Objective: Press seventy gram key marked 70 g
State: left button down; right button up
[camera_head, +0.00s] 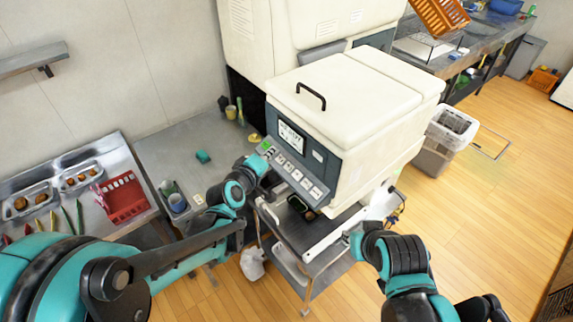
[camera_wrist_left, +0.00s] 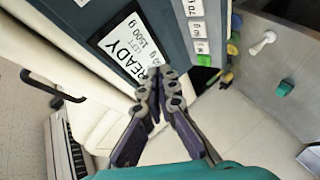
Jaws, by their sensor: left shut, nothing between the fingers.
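The white machine (camera_head: 350,95) has a dark front panel with a row of pale keys (camera_head: 297,177) and a lit display (camera_head: 291,137).
A grey shelf with a dark opening (camera_head: 300,203) lies below the panel. A bin (camera_head: 446,140) stands right of the machine. A red basket (camera_head: 122,198) and food trays (camera_head: 30,203) lie on the left counter. A small green block (camera_head: 203,156) is on the grey counter.

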aim_at(289, 162)
pick_arm(q)
jog(key=d+f+b, duration=0.1)
jog(key=f+b, duration=0.1)
jog(key=w+d+f+b, duration=0.1)
jog(key=f, duration=0.1)
jog(key=w+d+f+b, duration=0.1)
jog(key=f+b, duration=0.1)
jog(key=shift+w+f+b, duration=0.1)
jog(key=shift+f+b, duration=0.25)
jog(key=shift+f, duration=0.05)
jog(key=shift+w+d+f+b, duration=0.2)
jog(key=shift+d+f+b, duration=0.15)
jog(key=shift+f+b, duration=0.05)
dwell(1.0)
jog(key=shift+w+d+f+b, duration=0.15)
jog(key=shift+f+b, duration=0.2)
jog(key=shift+b, duration=0.1)
jog(key=shift+w+d+f+b, duration=0.1)
jog(key=shift+d+f+b, duration=0.05)
jog(key=shift+f+b, duration=0.25)
dwell(0.5)
jog(key=shift+r, duration=0.15)
jog(key=shift+s+a+r+p, duration=0.25)
jog(key=shift+a+r+p, duration=0.1)
jog(key=shift+r+p, duration=0.25)
jog(key=shift+r, duration=0.1)
